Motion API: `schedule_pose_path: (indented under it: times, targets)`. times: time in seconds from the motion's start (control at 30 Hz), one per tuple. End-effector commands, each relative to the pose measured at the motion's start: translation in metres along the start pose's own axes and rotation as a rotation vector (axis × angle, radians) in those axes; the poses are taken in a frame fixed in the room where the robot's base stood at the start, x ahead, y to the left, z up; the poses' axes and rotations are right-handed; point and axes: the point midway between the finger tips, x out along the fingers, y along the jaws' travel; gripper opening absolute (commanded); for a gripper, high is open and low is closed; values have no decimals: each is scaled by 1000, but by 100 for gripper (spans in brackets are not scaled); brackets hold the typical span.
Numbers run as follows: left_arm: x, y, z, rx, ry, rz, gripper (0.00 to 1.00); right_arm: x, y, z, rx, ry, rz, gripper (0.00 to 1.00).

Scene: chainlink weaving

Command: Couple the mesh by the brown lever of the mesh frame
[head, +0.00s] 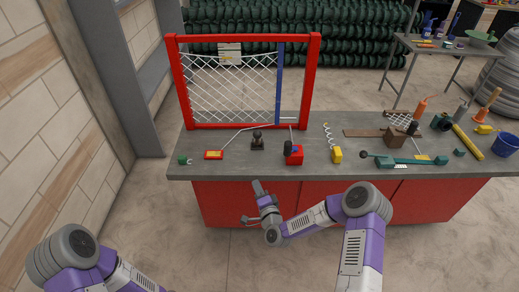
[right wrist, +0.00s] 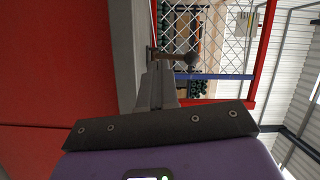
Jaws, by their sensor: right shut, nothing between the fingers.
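The red mesh frame (head: 315,80) stands upright at the left of the bench, with white mesh (head: 225,90) in its left part and a blue upright bar (head: 279,85) at the mesh's right edge. A dark brown lever (head: 257,136) with a round knob stands on a small dark base at the frame's foot. In the right wrist view a brownish knobbed lever (right wrist: 187,59) shows just beyond the fingers. My right gripper (head: 258,187) is shut and empty, in front of the bench edge and apart from the lever. My left gripper is out of the head view; only its arm shows.
On the grey bench (head: 235,168), a red block with a black handle (head: 293,154) stands right of the lever and a red-yellow box (head: 213,155) left of it. A yellow block with a spring (head: 336,155) and several tools are farther right. Red cabinets (head: 340,200) are below.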

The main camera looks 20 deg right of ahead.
Motion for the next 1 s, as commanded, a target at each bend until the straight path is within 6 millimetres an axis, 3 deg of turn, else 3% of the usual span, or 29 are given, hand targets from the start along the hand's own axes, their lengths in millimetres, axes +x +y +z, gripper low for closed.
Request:
schedule_pose_path:
  times: [0.1, 0.2, 0.37, 0.8, 1.0]
  targets:
    - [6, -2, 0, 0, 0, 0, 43, 10, -20, -34, 91, 122, -132, 0]
    - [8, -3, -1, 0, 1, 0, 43, 14, -29, -47, 124, 164, -186, 0]
    - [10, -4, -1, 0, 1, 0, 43, 30, -35, -52, 130, 173, -200, 0]
    - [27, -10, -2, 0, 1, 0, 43, 109, -48, -66, 128, 172, -195, 0]
    - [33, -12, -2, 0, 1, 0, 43, 134, -53, -70, 129, 170, -194, 0]
